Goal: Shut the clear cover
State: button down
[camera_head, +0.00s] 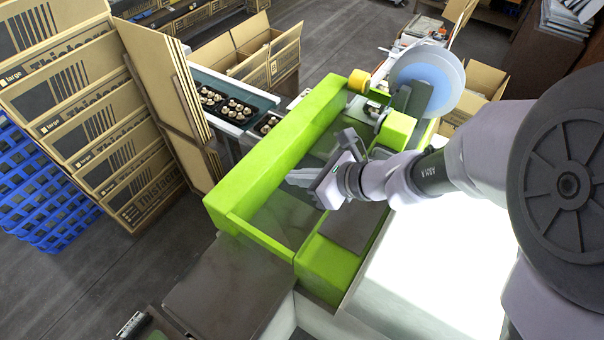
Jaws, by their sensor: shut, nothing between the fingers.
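The green machine (277,147) stands in the middle of the view, with a long dark channel between its green walls. A faint grey, see-through surface (322,140) shows in the channel beyond my gripper; it may be the clear cover, but its edges and whether it is raised or down are hard to tell. My gripper (288,179) reaches in from the right, over the channel. Its fingers point left and are shut, with nothing held. I cannot tell whether they touch the machine. My gripper and wrist hide part of the channel.
A film roll (427,76) sits at the machine's far end. Trays of mushrooms (237,110) lie on a conveyor behind the left wall. Stacked cardboard boxes (85,110) and blue crates (45,205) stand at left. A dark flat plate (225,285) lies in front.

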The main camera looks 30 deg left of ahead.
jog(key=a+f+h+p, duration=0.4)
jog(key=a+p, duration=0.5)
jog(key=a, duration=0.2)
jog(key=b+x, duration=0.3)
jog(key=x, duration=0.3)
jog(key=d+b+x, duration=0.1)
jog(key=b+x, duration=0.2)
jog(key=x, duration=0.2)
jog(key=f+b+x, duration=0.1)
jog(key=b+x, duration=0.2)
jog(key=x, duration=0.3)
jog(key=shift+w+f, duration=0.15)
jog(key=shift+f, duration=0.1)
jog(key=shift+a+f+b, duration=0.2)
jog(key=shift+f+b, duration=0.4)
jog(key=shift+f, duration=0.1)
jog(key=shift+r, duration=0.1)
